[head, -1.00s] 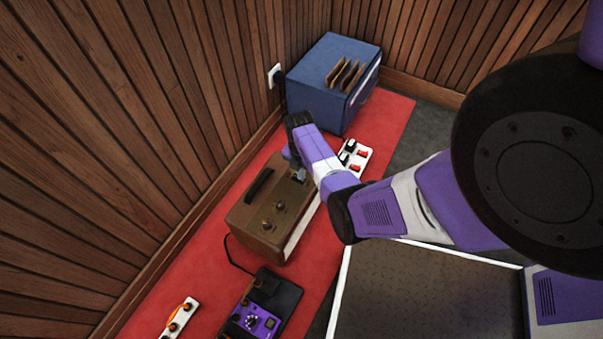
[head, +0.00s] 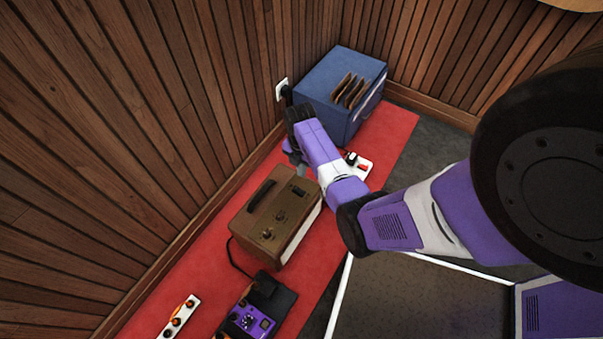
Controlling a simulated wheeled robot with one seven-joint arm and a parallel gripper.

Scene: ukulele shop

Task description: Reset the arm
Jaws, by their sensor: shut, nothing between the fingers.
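My arm reaches in from the right. My gripper (head: 292,152) is at its far end, above the strip of floor between the brown amplifier and the blue box. The brown amplifier (head: 270,225) with a black handle and knobs stands on the red mat. The gripper is beyond the amplifier's far end and looks apart from it. The fingers are small and partly hidden by the wrist; they look shut with nothing held.
A blue box (head: 315,95) with brown dividers stands in the far corner by a wall outlet (head: 283,88). A white power strip (head: 363,167) is partly behind my arm. A purple pedal (head: 248,322) and a white strip (head: 180,317) lie at the front on the red mat (head: 205,280).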

